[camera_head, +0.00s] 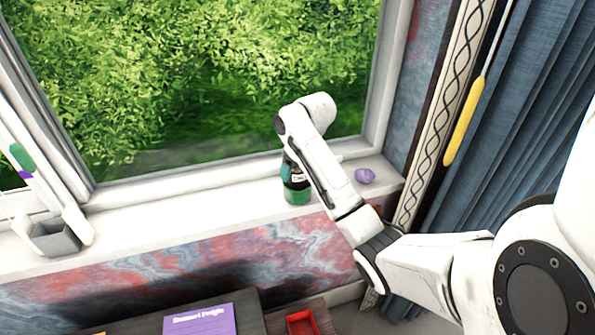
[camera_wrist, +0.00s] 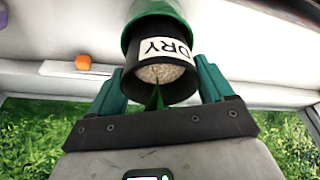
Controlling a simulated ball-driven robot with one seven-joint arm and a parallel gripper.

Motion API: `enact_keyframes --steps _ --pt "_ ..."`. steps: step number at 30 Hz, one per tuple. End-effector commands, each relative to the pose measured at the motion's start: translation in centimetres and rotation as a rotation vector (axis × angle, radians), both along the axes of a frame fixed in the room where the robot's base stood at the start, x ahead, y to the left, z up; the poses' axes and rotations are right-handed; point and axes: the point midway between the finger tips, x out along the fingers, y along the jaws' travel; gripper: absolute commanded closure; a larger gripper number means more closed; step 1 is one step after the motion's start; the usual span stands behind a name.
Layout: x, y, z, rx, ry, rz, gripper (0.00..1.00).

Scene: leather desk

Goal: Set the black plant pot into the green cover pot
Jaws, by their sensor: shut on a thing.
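The black plant pot (camera_wrist: 183,91) has a white label reading "DRY", pale pebbles in its top and a green leaf pointing toward my wrist. My gripper (camera_wrist: 160,76) is shut on it, with one teal finger on each side. The green cover pot (camera_wrist: 168,9) is directly beyond the black pot's base in the wrist view. In the head view, the green cover pot (camera_head: 297,196) stands on the white windowsill with the black pot (camera_head: 292,183) directly above it. They overlap; I cannot tell how far the black pot is inside. My arm hides part of both.
A purple object (camera_head: 365,176) sits on the sill to the right. A grey open box (camera_head: 53,240) stands on the sill at the far left. An orange object (camera_wrist: 83,62) shows in the wrist view. The sill (camera_head: 190,218) between the box and pots is clear.

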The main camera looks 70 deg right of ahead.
Motion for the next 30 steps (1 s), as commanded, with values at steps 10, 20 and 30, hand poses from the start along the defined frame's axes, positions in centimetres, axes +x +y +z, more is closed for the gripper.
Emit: enact_keyframes --steps 10,20,30 --pt "0.0 0.0 -1.6 -0.002 -0.001 0.000 0.81" --pt "0.0 0.0 -1.9 -0.001 -0.001 -0.001 0.06" --pt "0.0 0.0 -1.7 -0.001 0.000 0.000 0.00"
